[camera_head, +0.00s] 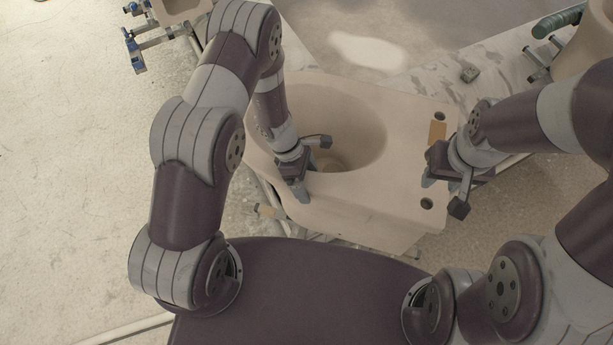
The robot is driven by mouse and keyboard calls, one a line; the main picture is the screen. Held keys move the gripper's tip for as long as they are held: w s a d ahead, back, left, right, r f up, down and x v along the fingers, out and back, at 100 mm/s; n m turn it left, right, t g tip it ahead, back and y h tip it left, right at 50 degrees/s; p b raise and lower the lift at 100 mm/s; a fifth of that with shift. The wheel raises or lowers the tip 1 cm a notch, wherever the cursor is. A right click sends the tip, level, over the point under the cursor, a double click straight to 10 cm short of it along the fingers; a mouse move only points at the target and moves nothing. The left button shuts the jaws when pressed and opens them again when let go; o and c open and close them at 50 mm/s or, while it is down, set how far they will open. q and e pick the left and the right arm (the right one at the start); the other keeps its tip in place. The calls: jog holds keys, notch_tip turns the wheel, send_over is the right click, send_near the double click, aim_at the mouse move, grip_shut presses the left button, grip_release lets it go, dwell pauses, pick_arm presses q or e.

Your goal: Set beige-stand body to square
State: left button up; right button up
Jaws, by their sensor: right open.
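The beige body (370,205) is a ceramic toilet-like form with a wide round bowl opening and a flat deck at its right, with dark holes and a tan patch. It sits in the middle of the head view, turned at an angle. My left gripper (303,190) points down at the front-left rim of the bowl. I cannot tell whether its fingers grip the rim or just touch it. My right gripper (443,194) is open at the right end of the deck, close to its edge. Whether it touches the body is unclear. The stand under the body is mostly hidden.
Another beige body (180,10) with blue-tipped stand arms (135,50) is at the top left. A further beige body (590,45) with a green-handled fitting (558,22) is at the top right. Floor at left is clear.

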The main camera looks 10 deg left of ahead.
pick_arm(q)
jog(key=shift+r, duration=0.1)
jog(key=c, duration=0.5)
jog(key=shift+o, duration=0.2)
jog(key=shift+d+b, duration=0.35)
jog(key=shift+b, duration=0.05)
jog(key=shift+d, duration=0.3)
jog(key=shift+s+d, duration=0.1)
jog(key=shift+d, duration=0.1)
jog(key=o, duration=1.2)
jog(key=shift+a, duration=0.1)
jog(key=b+v, duration=0.1)
jog(key=v, duration=1.1)
jog(key=shift+r, duration=0.4)
pick_arm(e)
jog(key=shift+f, duration=0.9)
jog(key=o, duration=0.8)
